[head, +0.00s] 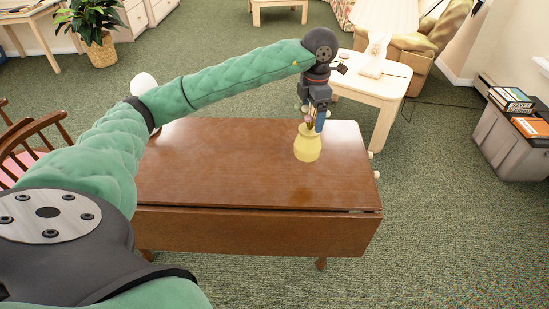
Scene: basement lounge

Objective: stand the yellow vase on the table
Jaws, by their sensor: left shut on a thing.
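The yellow vase (307,146) is upright at the right part of the brown wooden table (220,175). Whether its base touches the tabletop or hangs just above it, I cannot tell. My left gripper (312,120) reaches down from above and is shut on the vase at its neck. The gripper hides part of the vase's top. My right gripper is not in the head view.
A cream side table (390,86) with a white lamp (375,40) stands close behind the table at the right. A grey bin (505,140) with books is at the far right. A wooden chair (30,145) is at the left. Most of the tabletop is clear.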

